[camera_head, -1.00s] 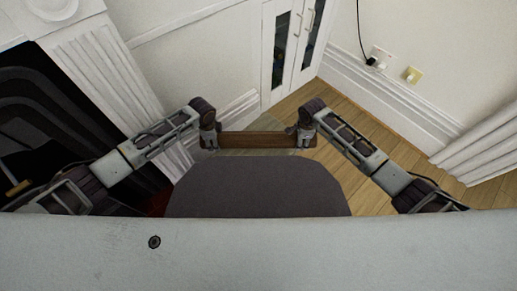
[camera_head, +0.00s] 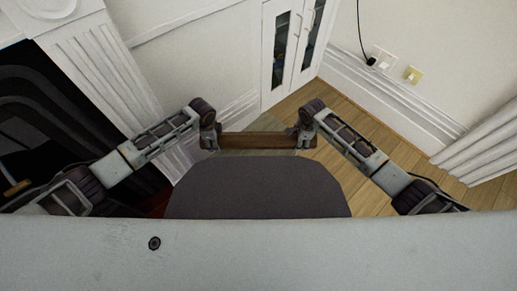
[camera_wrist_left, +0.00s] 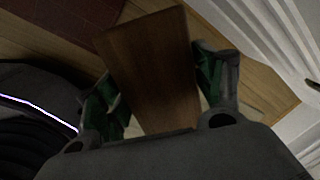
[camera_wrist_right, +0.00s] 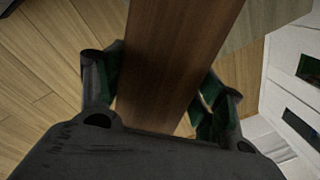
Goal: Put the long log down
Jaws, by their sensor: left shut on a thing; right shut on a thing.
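The long log (camera_head: 256,140) is a brown, squared wooden beam. It is held level between my two grippers, in front of my dark base. My left gripper (camera_head: 209,140) is shut on its left end. My right gripper (camera_head: 304,138) is shut on its right end. In the left wrist view the log (camera_wrist_left: 155,70) runs between the green-padded fingers. In the right wrist view the log (camera_wrist_right: 175,60) also lies between the fingers. Wooden floor shows around the log in the wrist views; its exact height above the floor is hard to tell.
A black fireplace opening (camera_head: 50,130) with a white fluted surround (camera_head: 105,80) is at the left. A white cabinet with glass panels (camera_head: 290,50) stands behind the log. Bare wooden floor (camera_head: 350,125) lies to the right, along a white skirting board (camera_head: 400,110).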

